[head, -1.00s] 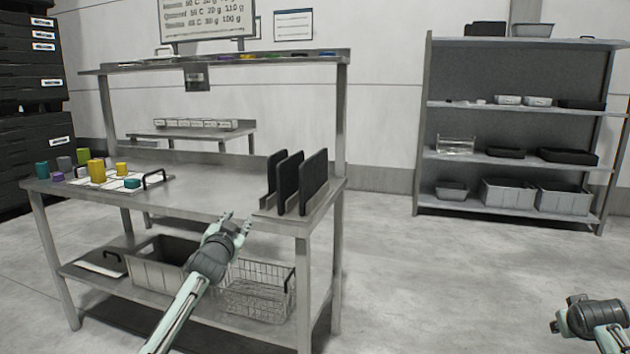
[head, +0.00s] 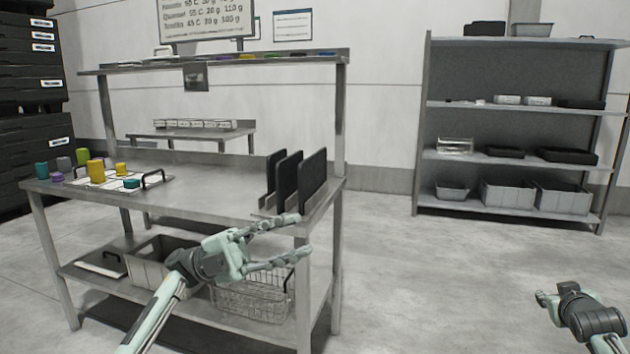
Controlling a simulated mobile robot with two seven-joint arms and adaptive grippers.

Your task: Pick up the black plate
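Several upright black plates stand in a rack at the right end of the grey metal table (head: 200,192). I make out a left plate (head: 273,170), a middle plate (head: 289,180) and a right plate (head: 314,180), side by side. My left gripper (head: 304,234) is open and empty, in front of the table's right front corner. Its fingers point right, below and in front of the plates, apart from them. It hides part of the table's front edge. My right gripper (head: 541,298) is at the lower right, far from the table; its finger opening is not clear.
A wire basket (head: 250,300) and a grey bin (head: 150,268) are on the lower shelf. Coloured cylinders stand on a tray (head: 112,180) at the table's left. A shelf unit (head: 515,163) stands at the back right, with open floor in front.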

